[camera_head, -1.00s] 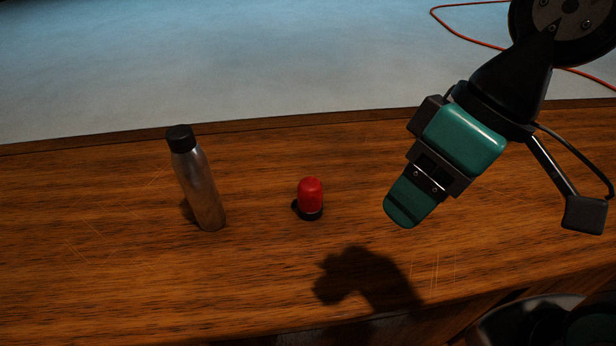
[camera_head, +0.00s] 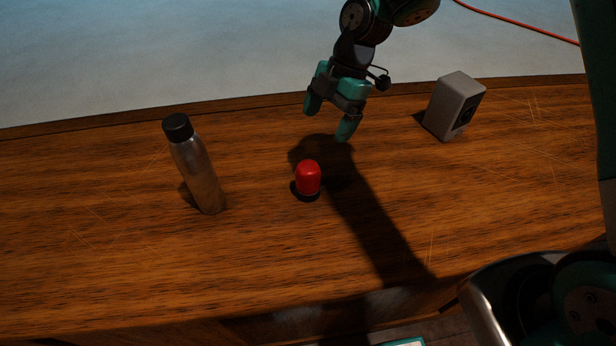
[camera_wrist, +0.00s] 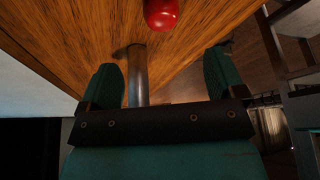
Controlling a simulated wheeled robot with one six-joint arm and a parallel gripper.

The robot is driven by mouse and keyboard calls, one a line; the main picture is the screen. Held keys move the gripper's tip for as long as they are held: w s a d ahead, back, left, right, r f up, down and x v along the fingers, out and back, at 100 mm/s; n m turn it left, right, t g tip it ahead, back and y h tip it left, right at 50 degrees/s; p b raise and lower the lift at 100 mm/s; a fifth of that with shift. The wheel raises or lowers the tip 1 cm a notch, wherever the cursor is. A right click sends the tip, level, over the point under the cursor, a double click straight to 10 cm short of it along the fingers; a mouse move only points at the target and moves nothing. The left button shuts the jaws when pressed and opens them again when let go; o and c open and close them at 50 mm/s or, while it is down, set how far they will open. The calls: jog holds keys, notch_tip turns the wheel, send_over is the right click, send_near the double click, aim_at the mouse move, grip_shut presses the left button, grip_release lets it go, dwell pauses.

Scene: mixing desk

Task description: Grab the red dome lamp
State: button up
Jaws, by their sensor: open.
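The red dome lamp (camera_head: 308,177) stands upright on the wooden desk, on a dark base, near the middle of the head view. In the wrist view the red dome (camera_wrist: 161,13) shows at the top edge, partly cut off, beyond the fingertips. My gripper (camera_head: 327,122) is open and empty, behind and above the lamp, with its two green fingers apart. The fingers also show in the wrist view (camera_wrist: 163,80), with no lamp between them.
A metal bottle with a black cap (camera_head: 196,165) stands left of the lamp. A grey box-shaped speaker (camera_head: 454,106) stands at the back right. The desk (camera_head: 110,260) is clear in front of the lamp.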

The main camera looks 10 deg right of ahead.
aim_at(312, 164)
jog(key=p+x, duration=0.1)
jog(key=x, duration=0.6)
jog(key=shift+s+a+f, duration=0.1)
jog(key=shift+f, duration=0.25)
jog(key=p+x, duration=0.2)
jog(key=x, duration=0.3)
jog(key=shift+s+f, duration=0.1)
jog(key=shift+f, duration=0.3)
jog(key=shift+c, duration=0.3)
jog(key=c, duration=1.1)
